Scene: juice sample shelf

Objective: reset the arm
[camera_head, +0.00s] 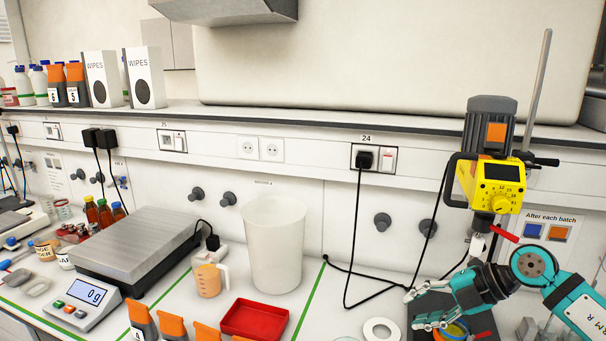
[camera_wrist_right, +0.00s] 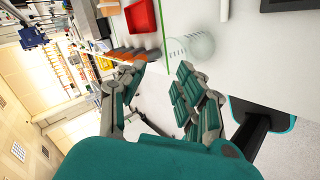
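My right arm (camera_head: 535,268) comes in from the right of the head view, teal and dark grey. Its right gripper (camera_head: 413,309) is in front of the base of the yellow overhead mixer, above the bench's front area. In the right wrist view the right gripper (camera_wrist_right: 160,70) has its two teal-padded fingers spread apart, with nothing between them. The bench edge and pale floor show beyond the fingers. My left arm and left gripper are not in view.
The yellow mixer (camera_head: 492,183) stands close behind my right arm. A white ring (camera_head: 381,331), a red tray (camera_head: 254,320), a white bucket (camera_head: 273,245), a measuring jug (camera_head: 208,279) and a scale (camera_head: 140,246) stand to the left. Black cables hang behind.

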